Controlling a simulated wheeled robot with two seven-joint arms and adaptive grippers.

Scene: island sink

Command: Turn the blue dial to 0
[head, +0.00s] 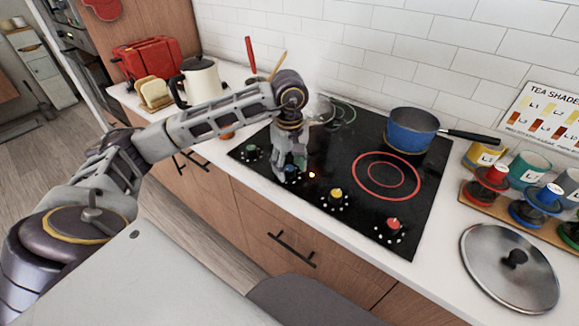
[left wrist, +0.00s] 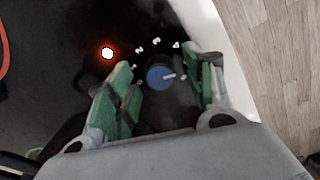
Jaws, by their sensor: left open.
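The blue dial (left wrist: 158,77) shows in the left wrist view, with a white pointer line on its top and white marks around it. In the head view the blue dial (head: 290,169) is mostly hidden by my gripper at the front edge of the black cooktop (head: 325,203). My left gripper (left wrist: 165,84) is open, with its green-padded fingers on both sides of the dial. It also shows in the head view (head: 290,168), pointing down over the dial. Whether the pads touch the dial I cannot tell. My right gripper is not in view.
Green (head: 251,152), yellow (head: 335,193) and red (head: 393,222) dials line the cooktop's front. An orange light glows (head: 312,175) beside the blue dial. A blue pot (head: 411,132) stands on a back burner. A lid (head: 508,266) and cups lie at right.

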